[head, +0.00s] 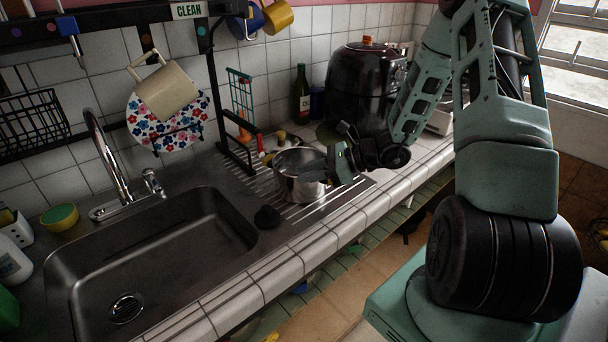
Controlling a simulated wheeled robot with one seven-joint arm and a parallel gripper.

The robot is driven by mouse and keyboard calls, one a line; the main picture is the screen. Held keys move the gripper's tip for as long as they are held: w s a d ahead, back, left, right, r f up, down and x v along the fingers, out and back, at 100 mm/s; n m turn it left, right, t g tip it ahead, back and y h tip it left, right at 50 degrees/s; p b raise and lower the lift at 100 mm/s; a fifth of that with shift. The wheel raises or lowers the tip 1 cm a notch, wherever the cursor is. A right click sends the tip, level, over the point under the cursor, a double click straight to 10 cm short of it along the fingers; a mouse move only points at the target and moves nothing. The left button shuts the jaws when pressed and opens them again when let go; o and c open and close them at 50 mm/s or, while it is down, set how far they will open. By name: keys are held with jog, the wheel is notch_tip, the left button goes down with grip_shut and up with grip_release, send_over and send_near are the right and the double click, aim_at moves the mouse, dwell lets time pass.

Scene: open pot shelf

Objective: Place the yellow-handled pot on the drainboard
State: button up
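A silver metal pot (299,176) stands upright on the ribbed metal drainboard (248,172), right of the sink. A dark and grey shape shows inside its opening; I cannot tell what it is. No yellow handle on the pot shows clearly. My gripper (338,163) is at the pot's right side, close to its rim, with the arm reaching in from the right. The fingertips are small and partly hidden, so I cannot tell whether they are shut on the pot or its handle.
The empty sink (150,255) and faucet (112,160) lie to the left. A black rack post (222,100) stands behind the drainboard. A dark bottle (301,95) and a large black appliance (362,88) stand behind. A small black object (267,217) lies left of the pot.

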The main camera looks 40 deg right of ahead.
jog(key=b+v, duration=0.1)
jog(key=v, duration=0.9)
jog(key=s+a+r+n+g+h, duration=0.1)
jog(key=s+a+n+g, duration=0.2)
jog(key=a+n+g, duration=0.55)
jog(key=s+a+r+n+g, duration=0.1)
jog(key=s+a+n+g, duration=0.15)
jog(key=a+n, duration=0.75)
jog(key=s+a+r+n+t+h, duration=0.1)
jog(key=s+a+r+n+h, duration=0.2)
jog(key=s+a+n+h, duration=0.5)
jog(key=s+a+n, duration=0.4)
jog(key=a+n, duration=0.3)
jog(key=shift+s+a+t, duration=0.3)
jog(key=shift+s+a, duration=0.05)
jog(key=shift+a, duration=0.05)
